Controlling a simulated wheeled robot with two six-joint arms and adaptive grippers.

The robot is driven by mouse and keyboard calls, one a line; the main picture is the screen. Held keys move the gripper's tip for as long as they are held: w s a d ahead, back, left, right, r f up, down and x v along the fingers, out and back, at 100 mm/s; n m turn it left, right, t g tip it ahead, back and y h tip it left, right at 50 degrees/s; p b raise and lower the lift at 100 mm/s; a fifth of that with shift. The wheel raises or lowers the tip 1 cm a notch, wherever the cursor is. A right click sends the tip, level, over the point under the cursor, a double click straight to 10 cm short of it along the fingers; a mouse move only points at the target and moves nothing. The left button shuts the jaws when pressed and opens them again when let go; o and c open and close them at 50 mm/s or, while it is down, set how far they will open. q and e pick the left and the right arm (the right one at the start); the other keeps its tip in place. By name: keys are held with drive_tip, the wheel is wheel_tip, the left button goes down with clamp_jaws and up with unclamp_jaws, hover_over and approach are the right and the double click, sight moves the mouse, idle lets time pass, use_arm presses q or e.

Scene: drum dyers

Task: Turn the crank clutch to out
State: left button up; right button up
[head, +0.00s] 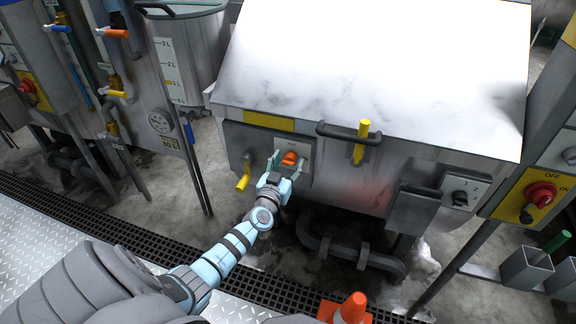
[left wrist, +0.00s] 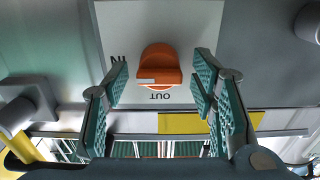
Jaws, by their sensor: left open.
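The crank clutch is an orange knob (head: 289,158) on a pale plate on the front of the large metal machine. In the left wrist view the knob (left wrist: 160,66) appears upside down, with "OUT" printed below it and "IN" to its left. A pale mark shows on the knob's lower left part, on the IN side. My left gripper (head: 288,165) is open in front of the plate. Its teal fingers (left wrist: 162,75) stand on either side of the knob, with gaps showing on both sides. My right gripper is not in view.
A yellow-handled crank (head: 243,178) hangs left of the plate. A dark bar handle with a yellow grip (head: 361,142) sits to the right. A grey switch box (head: 462,191) is farther right. An orange cone (head: 346,310) stands on the floor below.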

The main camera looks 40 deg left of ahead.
use_arm(q)
drive_tip(key=shift+c, duration=0.3)
drive_tip(key=c, duration=1.1)
drive_tip(key=shift+n, duration=0.3)
drive_tip(key=n, duration=0.4)
drive_tip(key=shift+p, duration=0.35)
drive_tip(key=n, duration=0.4)
drive_tip(key=shift+a+f+n, duration=0.1)
drive_tip(key=shift+f+n, duration=0.05)
drive_tip(key=shift+n, duration=0.25)
drive_tip(key=n, duration=0.4)
drive_tip(key=shift+s+f+n, duration=0.1)
drive_tip(key=shift+n, duration=0.2)
drive_tip(key=shift+n+b, duration=0.35)
drive_tip(key=shift+n, duration=1.55)
